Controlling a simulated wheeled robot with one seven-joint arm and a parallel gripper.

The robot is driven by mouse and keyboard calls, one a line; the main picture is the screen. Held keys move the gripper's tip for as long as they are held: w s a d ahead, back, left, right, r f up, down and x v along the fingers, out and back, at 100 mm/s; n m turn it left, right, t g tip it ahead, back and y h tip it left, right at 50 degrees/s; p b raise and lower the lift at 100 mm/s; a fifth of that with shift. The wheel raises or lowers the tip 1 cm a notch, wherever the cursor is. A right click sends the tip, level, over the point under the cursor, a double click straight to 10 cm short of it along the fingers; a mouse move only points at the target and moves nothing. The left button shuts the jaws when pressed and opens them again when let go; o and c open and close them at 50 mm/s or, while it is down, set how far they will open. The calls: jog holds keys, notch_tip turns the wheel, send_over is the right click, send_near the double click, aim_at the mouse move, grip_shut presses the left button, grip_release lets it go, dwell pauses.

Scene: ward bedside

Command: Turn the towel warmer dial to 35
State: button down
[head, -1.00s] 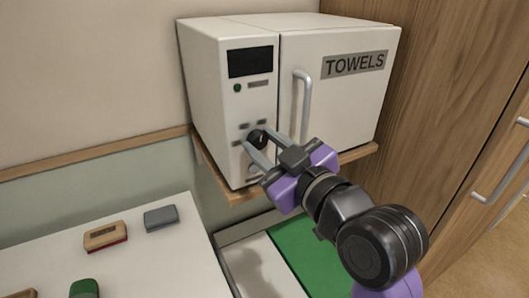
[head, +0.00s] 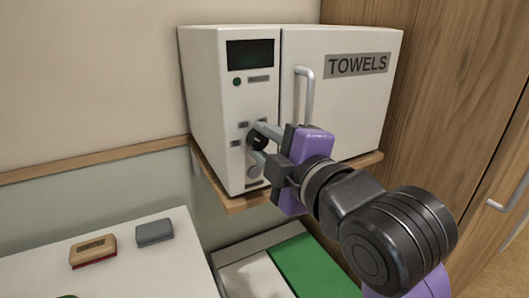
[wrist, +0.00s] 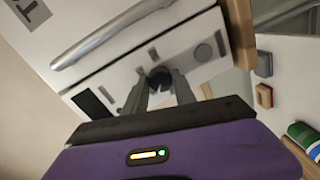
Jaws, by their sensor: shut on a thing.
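The white towel warmer (head: 212,110) stands on a wooden shelf, with a dark display (head: 250,54) and a green light on its left panel. The black dial (head: 257,139) sits on that panel below the display, with small grey labels around it. My gripper (head: 259,144) is shut on the dial, its two grey fingers on either side. The wrist view also shows the dial (wrist: 160,77) between the fingertips. The fingers partly cover the dial, and I cannot read its setting or the labels.
A round grey button (head: 254,171) is below the dial. The door handle (head: 304,96) is close to the right of my gripper. A wooden cabinet stands at the right. A white table (head: 150,270) at lower left holds a brown-red block (head: 93,250) and a grey block (head: 154,232).

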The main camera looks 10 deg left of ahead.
jog(key=n+b, duration=0.1)
jog(key=n, duration=0.1)
jog(key=n+b, duration=0.2)
jog(key=n, duration=0.1)
jog(key=shift+f+t+h, duration=0.2)
jog(key=shift+t+h, duration=0.1)
jog(key=n+b, duration=0.3)
jog(key=n, duration=0.2)
jog(key=shift+a, duration=0.1)
jog(key=shift+n+b, duration=0.3)
jog(key=shift+n, duration=0.1)
jog(key=c, duration=1)
grip_release()
jog(key=shift+r, duration=0.1)
jog(key=shift+s, duration=0.1)
jog(key=v, duration=0.7)
jog(key=shift+s+b, duration=0.35)
